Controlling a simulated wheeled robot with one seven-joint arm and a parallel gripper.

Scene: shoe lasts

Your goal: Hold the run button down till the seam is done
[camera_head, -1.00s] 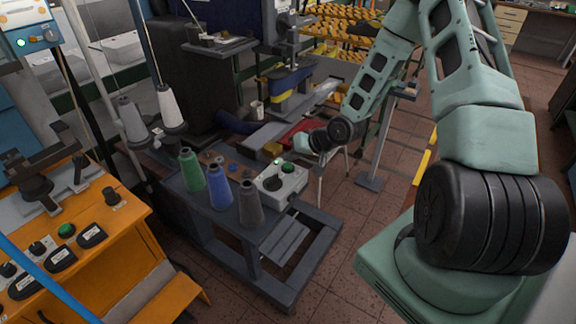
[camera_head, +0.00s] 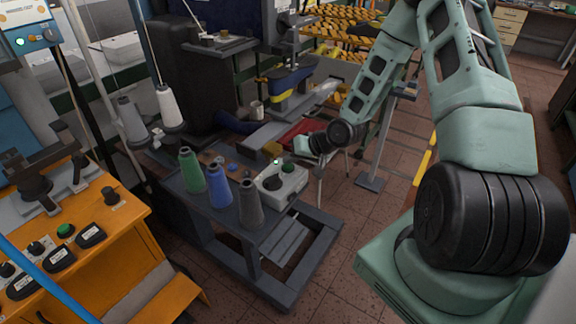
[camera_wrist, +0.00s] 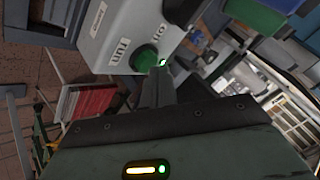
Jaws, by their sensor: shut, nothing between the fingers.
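The grey control box (camera_head: 294,187) stands at the right end of the dark worktable, beside the thread spools. It carries a green button (camera_head: 288,168) and a dark knob (camera_head: 272,184). In the wrist view the green button (camera_wrist: 144,58) sits beside the word RUN on the box (camera_wrist: 118,28). A small lit green lamp (camera_wrist: 163,62) shows just right of the button. My gripper (camera_wrist: 158,76) is shut and empty, its tips at the button's lower right edge. I cannot tell whether they touch or press it. In the head view my fingertips are not clear.
Green (camera_head: 191,171), blue (camera_head: 220,186) and grey (camera_head: 248,203) thread spools stand close left of the box. An orange machine panel (camera_head: 120,220) with knobs is at the left. Red material (camera_head: 297,131) lies behind my wrist. Open tiled floor (camera_head: 350,225) lies right of the table.

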